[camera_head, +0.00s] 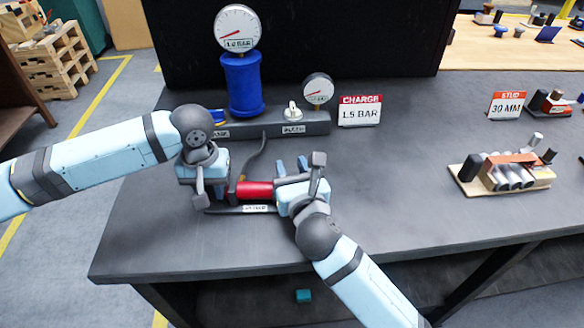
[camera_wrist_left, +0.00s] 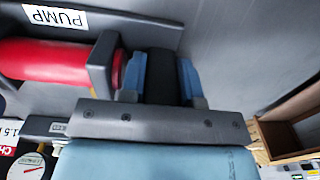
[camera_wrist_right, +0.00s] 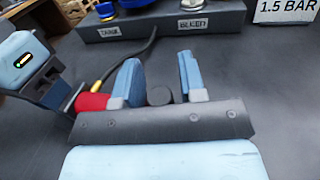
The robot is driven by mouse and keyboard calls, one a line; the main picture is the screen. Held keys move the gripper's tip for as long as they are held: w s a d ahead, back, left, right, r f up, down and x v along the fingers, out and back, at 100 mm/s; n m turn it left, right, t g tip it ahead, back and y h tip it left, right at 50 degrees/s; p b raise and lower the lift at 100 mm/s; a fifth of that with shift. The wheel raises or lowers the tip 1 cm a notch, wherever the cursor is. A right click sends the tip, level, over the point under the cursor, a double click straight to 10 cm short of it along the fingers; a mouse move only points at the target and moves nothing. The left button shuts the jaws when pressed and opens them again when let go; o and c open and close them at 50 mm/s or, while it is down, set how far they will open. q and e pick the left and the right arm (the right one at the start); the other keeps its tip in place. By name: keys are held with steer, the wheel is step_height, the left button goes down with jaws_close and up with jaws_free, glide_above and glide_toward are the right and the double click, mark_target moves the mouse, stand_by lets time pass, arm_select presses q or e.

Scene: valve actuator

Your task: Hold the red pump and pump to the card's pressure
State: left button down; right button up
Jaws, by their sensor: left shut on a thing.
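The red pump (camera_head: 255,190) lies on its dark base on the table, and its red barrel shows in the left wrist view (camera_wrist_left: 45,62). My left gripper (camera_wrist_left: 160,78) is shut on a black part at one end of the pump. My right gripper (camera_wrist_right: 158,85) is at the other end, its fingers apart on either side of a dark round handle (camera_wrist_right: 160,96); whether they touch it I cannot tell. The charge card (camera_head: 360,111) reads 1.5 BAR. A large gauge (camera_head: 237,29) sits on the blue cylinder (camera_head: 242,84), its needle pointing lower left.
A grey manifold (camera_head: 265,126) carries a bleed knob (camera_head: 293,110) and a smaller gauge (camera_head: 318,90). A dark hose runs from it towards the pump. An engine model (camera_head: 503,171) and a stud card (camera_head: 507,105) stand at the right. The table between is clear.

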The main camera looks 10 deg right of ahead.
jaws_close()
steer(key=shift+s+d, duration=0.2)
steer(key=shift+d, duration=2.6)
steer(key=shift+o, duration=1.5)
jaws_free()
steer(key=s, duration=0.4)
steer(key=s+d, duration=0.1)
steer(key=s, duration=0.3)
steer(key=s+d, duration=0.1)
steer(key=s, duration=0.3)
